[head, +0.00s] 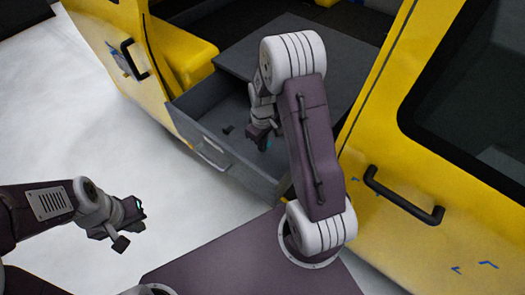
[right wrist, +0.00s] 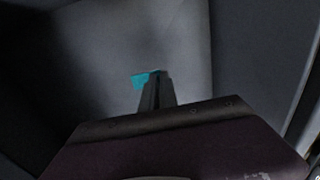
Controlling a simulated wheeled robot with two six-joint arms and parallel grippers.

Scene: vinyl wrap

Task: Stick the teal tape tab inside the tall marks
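The teal tape tab (right wrist: 146,79) shows in the right wrist view at the fingertips of my right gripper (right wrist: 157,90). The fingers look closed together on its edge, and part of it is hidden behind them. In the head view my right gripper (head: 263,138) is down inside an open grey drawer (head: 230,165), with a little teal at its tip. Blue corner marks (head: 487,264) are on the yellow panel at lower right, with another small mark (head: 355,179) higher up. I cannot tell which are the tall ones. My left gripper (head: 129,224) is empty, its fingers apart, over the pale floor.
A small dark item (head: 228,129) lies in the drawer. The drawer walls stand close around my right gripper. A black handle (head: 402,198) juts from the yellow panel near the marks. A yellow door (head: 115,45) stands at upper left. The floor at left is clear.

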